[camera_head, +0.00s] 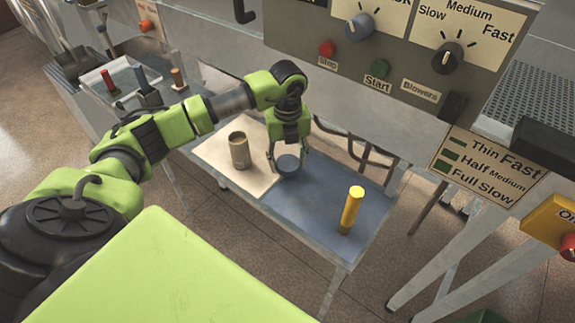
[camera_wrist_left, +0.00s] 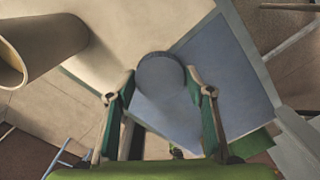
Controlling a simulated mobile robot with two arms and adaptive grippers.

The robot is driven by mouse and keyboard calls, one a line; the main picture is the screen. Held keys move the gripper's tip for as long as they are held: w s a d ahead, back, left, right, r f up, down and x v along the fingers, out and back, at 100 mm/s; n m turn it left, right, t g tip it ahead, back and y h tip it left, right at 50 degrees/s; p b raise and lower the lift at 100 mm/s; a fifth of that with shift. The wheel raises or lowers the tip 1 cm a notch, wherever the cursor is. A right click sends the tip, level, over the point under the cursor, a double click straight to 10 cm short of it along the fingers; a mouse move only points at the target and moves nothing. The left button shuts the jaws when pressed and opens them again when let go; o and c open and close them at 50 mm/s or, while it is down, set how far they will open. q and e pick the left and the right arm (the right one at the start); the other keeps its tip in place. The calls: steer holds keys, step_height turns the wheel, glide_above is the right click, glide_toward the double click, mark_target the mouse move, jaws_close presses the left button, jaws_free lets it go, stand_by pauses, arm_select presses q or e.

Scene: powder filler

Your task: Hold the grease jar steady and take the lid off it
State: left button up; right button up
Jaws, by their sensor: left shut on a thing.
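A short, round, blue-grey thing, which looks like the grease jar (camera_head: 288,165), stands at the border of the pale mat and the blue mat on the low table. Only its flat round top shows clearly in the left wrist view (camera_wrist_left: 161,76), and I cannot make out a separate lid. My left gripper (camera_head: 288,168) points down from above and is shut on it, one finger on each side. The fingers also show in the left wrist view (camera_wrist_left: 160,92). My right gripper is not in view.
A tan can (camera_head: 239,151) stands close by, to the left on the pale mat (camera_head: 216,151). In the left wrist view the can (camera_wrist_left: 42,48) looks open and hollow. A yellow cylinder (camera_head: 351,210) stands on the blue mat (camera_head: 310,212). The machine's control panel (camera_head: 400,50) rises behind.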

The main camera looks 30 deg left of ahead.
mark_target(287, 163)
arm_select(q)
step_height(287, 163, down, 2)
steer(key=shift+s+f+p, duration=0.1)
steer(key=shift+f+p, duration=0.05)
steer(key=shift+p, duration=0.25)
steer(key=shift+f, duration=0.3)
steer(key=o, duration=1.2)
steer(key=shift+o, duration=0.2)
steer(key=shift+r, duration=0.55)
step_height(287, 163, up, 11)
steer(key=b, duration=0.2)
steer(key=shift+r, duration=0.15)
